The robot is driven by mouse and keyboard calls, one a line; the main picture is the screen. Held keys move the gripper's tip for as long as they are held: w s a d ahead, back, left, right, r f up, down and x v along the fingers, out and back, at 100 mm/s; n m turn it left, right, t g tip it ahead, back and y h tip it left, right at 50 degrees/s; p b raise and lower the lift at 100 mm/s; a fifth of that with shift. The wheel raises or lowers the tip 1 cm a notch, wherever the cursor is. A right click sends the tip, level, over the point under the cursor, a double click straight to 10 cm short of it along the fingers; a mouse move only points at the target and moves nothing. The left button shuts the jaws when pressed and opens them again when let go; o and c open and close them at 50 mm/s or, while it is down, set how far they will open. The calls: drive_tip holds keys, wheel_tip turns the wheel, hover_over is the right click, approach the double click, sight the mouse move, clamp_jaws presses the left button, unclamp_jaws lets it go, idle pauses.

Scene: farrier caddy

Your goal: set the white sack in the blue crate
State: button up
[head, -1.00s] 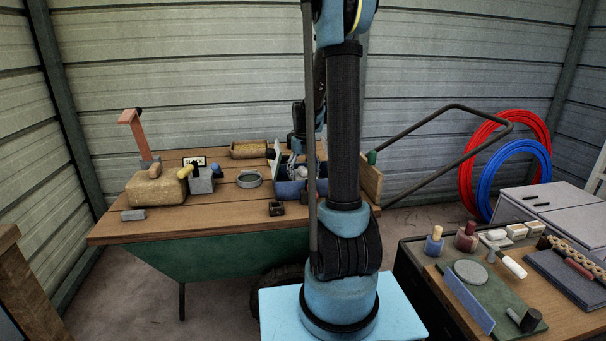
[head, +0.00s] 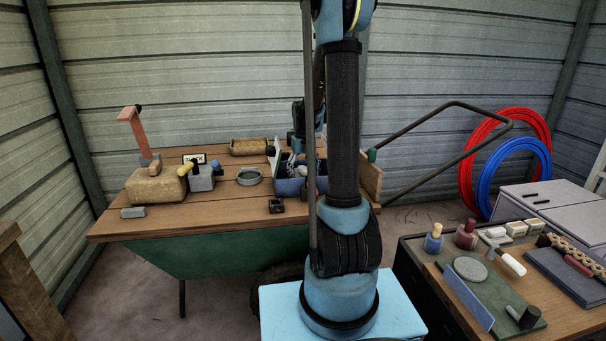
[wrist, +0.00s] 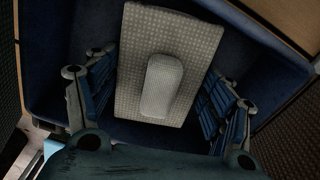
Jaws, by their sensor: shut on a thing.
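The white sack (wrist: 126,72) shows in the wrist view as a pale woven block with a rounded raised grip on top. My gripper (wrist: 161,92) is shut on it, one finger on each side. Dark blue walls and floor of the blue crate (wrist: 50,60) surround the sack in this view. I cannot tell whether the sack touches the crate floor. In the head view the blue crate (head: 287,187) stands on the wooden bench top, partly hidden behind my arm. The sack is not clear there.
Left of the crate on the bench (head: 225,222) are a round grey dish (head: 249,177), a tan block (head: 155,187), a grey holder (head: 203,181) and a small dark block (head: 276,206). A tan tray (head: 250,147) lies behind. A cluttered side table (head: 460,300) stands right.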

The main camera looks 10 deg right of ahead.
sight(303, 167)
drive_tip(key=o, duration=1.8)
drive_tip(key=shift+o, duration=0.2)
wheel_tip(303, 167, up, 12)
drive_tip(key=shift+f, duration=0.1)
